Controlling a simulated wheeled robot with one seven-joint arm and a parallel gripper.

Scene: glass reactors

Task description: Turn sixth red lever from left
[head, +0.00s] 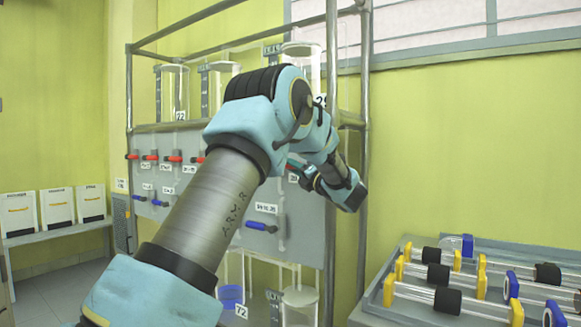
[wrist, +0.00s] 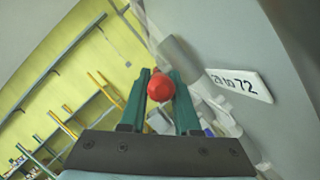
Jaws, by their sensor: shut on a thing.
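My gripper (head: 295,166) is at the right part of the grey valve panel (head: 310,225) in the head view, with my arm across the middle. In the wrist view, the green fingers of my gripper (wrist: 161,98) are closed around a red lever (wrist: 160,88), whose rounded end shows between them. A label reading "29 to 72" (wrist: 240,83) is on the panel beside it. Several other red levers (head: 173,158) stick out in a row at the left of the panel. My arm hides part of this row, so I cannot count the held lever's place.
Blue levers (head: 261,226) sit lower on the panel. Metal frame posts (head: 362,100) stand close by my gripper, and glass vessels (head: 174,92) hang above. A grey tray (head: 388,318) of glass tubes is at lower right. White boxes (head: 57,206) stand at far left.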

